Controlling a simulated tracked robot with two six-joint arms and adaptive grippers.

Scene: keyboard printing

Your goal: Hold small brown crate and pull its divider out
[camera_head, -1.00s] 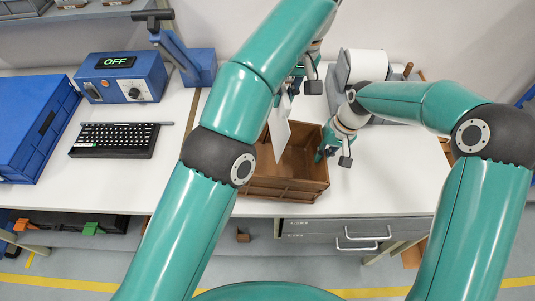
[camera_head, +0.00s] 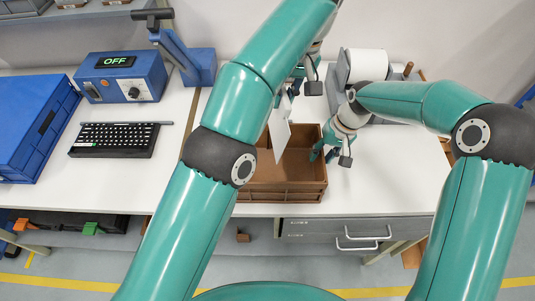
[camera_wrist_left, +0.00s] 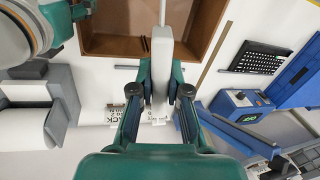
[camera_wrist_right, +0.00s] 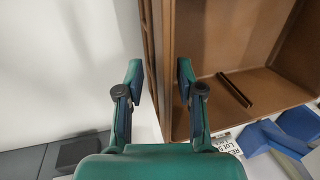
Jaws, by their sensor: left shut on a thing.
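The small brown crate (camera_head: 300,193) stands open-topped on the white table; its inside also shows in the right wrist view (camera_wrist_right: 225,45). The white flat divider (camera_head: 280,135) stands steeply over the crate. My left gripper (camera_wrist_left: 160,95) is shut on the divider (camera_wrist_left: 162,55). I cannot tell whether the divider's lower edge is still inside the crate. My right gripper (camera_wrist_right: 160,80) is open at the crate's right wall, with one finger on each side of it and small gaps showing. My left arm hides the crate's left part in the head view.
A keyboard (camera_head: 115,139), a blue control box reading OFF (camera_head: 122,78) and a blue bin (camera_head: 35,125) are on the left. A grey device with a white roll (camera_head: 365,66) stands behind the crate. The table right of the crate is clear.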

